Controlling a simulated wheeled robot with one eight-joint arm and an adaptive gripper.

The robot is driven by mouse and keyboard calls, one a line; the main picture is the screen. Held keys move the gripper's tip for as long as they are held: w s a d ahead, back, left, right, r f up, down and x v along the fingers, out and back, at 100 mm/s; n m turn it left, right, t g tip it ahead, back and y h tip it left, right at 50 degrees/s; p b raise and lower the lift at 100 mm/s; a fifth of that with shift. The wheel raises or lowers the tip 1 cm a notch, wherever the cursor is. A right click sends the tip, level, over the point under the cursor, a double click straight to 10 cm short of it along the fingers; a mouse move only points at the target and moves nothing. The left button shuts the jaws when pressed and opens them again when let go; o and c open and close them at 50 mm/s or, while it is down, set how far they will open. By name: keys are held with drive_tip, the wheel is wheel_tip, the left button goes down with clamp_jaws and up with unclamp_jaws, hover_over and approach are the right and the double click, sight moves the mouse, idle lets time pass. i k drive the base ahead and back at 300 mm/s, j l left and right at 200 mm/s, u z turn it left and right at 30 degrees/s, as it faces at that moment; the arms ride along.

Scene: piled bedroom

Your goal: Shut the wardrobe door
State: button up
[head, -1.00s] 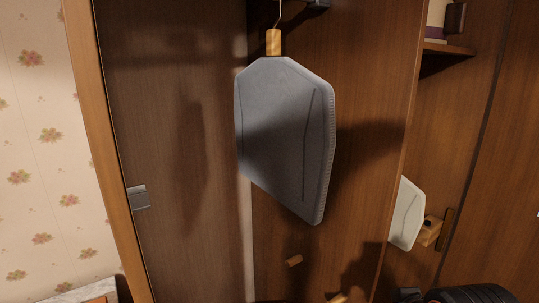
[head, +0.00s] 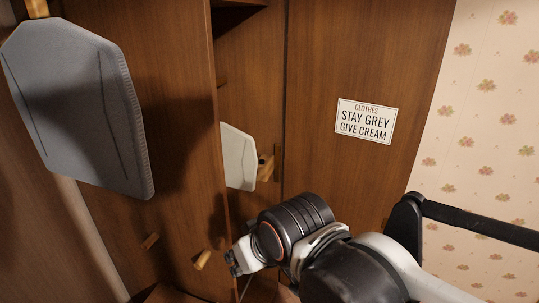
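The brown wooden wardrobe (head: 180,50) fills the left and middle of the head view. A broad wooden panel (head: 350,60) with a white sign stands at its right; I cannot tell whether it is the door or a fixed front. A wooden knob (head: 265,167) sits by a dark upright strip just left of that panel. A grey flat garment-like piece (head: 75,100) hangs at the left, and a cream one (head: 238,157) shows deeper in a narrow gap. My gripper (head: 238,259) is low in the middle, in front of the wardrobe, partly hidden by my wrist; its fingers are unclear.
The sign (head: 364,121) reads "CLOTHES STAY GREY GIVE CREAM". Flowered wallpaper (head: 485,120) covers the wall at right.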

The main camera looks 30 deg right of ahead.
sight(362, 75)
drive_tip(key=z, duration=1.4)
